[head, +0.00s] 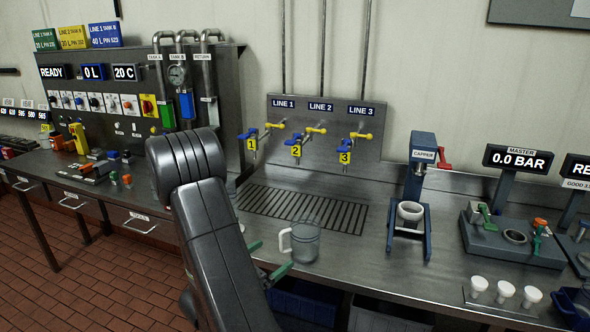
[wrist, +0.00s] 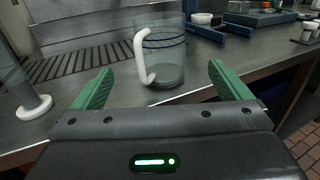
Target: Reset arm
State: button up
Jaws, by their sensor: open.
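My gripper (head: 268,260) is at the front edge of the metal bench, partly hidden by my own arm in the head view. In the wrist view my gripper (wrist: 163,92) has its two green fingers spread wide apart, with nothing held between them. A clear glass mug (head: 305,242) with a white handle stands upright on the bench just beyond the fingertips. In the wrist view the mug (wrist: 168,62) is ahead of the gap between the fingers, its handle toward the left.
A slotted drain grate (head: 300,208) lies behind the mug, below three line taps (head: 297,146). A blue capper (head: 418,190) stands to the right.

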aim_at(296, 239)
jog(key=p+x, duration=0.2)
jog(key=x, duration=0.9)
jog(key=shift+r+p, duration=0.1)
jog(key=shift+p, duration=0.25)
jog(key=shift+w+d, duration=0.2)
jog(key=shift+d, duration=0.1)
jog(key=shift+f, duration=0.25)
jog(key=shift+a+r, duration=0.1)
jog(key=shift+r, duration=0.1)
jog(key=shift+s+f, duration=0.1)
